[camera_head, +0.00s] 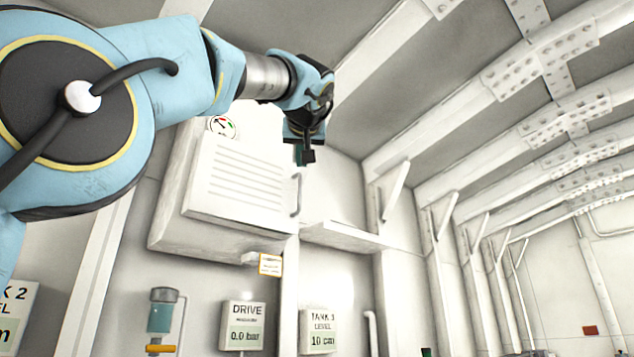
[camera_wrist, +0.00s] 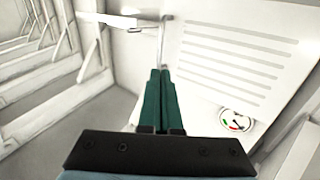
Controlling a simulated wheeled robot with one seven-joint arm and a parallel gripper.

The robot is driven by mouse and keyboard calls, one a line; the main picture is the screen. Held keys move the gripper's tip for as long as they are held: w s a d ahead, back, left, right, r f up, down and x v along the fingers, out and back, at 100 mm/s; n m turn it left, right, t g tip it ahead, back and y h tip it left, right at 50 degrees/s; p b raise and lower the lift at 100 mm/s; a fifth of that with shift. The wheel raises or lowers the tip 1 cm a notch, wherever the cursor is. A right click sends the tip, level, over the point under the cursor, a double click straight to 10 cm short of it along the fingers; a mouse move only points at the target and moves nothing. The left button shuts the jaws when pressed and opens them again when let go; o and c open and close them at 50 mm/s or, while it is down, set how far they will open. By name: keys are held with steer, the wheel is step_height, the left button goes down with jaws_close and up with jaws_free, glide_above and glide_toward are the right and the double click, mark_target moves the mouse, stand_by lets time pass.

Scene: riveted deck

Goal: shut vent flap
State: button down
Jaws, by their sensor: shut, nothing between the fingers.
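The vent flap (camera_head: 240,188) is a white panel with horizontal louvre slots on the front of a white wall box. A grey bar handle (camera_head: 297,195) stands along its right edge. I cannot tell how far the flap stands from its frame. My gripper (camera_head: 304,158) is in front of the flap's upper right corner, above the handle, with its dark green fingers together and empty. In the wrist view my gripper (camera_wrist: 160,72) points towards the handle (camera_wrist: 163,38), with the slotted flap (camera_wrist: 235,60) on the right; contact is unclear.
A round gauge (camera_head: 222,127) sits at the flap's top left. A shelf-like ledge (camera_head: 343,236) juts out right of the box. Below are an orange-edged tag (camera_head: 270,264), a drive display (camera_head: 243,326) and a tank display (camera_head: 318,331). Ribbed beams line the right side.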

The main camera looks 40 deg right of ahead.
mark_target(300, 191)
steer(key=p+x, duration=0.8)
steer(key=x, duration=0.4)
steer(key=shift+w+d+r, duration=0.15)
steer(key=shift+w+r, duration=0.05)
steer(key=shift+w, duration=0.05)
steer(key=shift+w+d+f+p, duration=0.2)
steer(key=shift+w+d+p, duration=0.1)
steer(key=shift+w+d, duration=0.15)
steer(key=shift+w+d+r+n+t+y+p, duration=0.1)
steer(key=shift+w+d+n+t+y+p, duration=0.15)
steer(key=shift+w, duration=0.25)
steer(key=shift+w+d+n+t+y+p, duration=0.1)
steer(key=shift+w+n+t+y+p, duration=0.15)
steer(key=shift+w+y+p, duration=0.15)
steer(key=shift+w+a, duration=0.1)
steer(key=shift+r, duration=0.1)
steer(key=shift+w+a, duration=0.1)
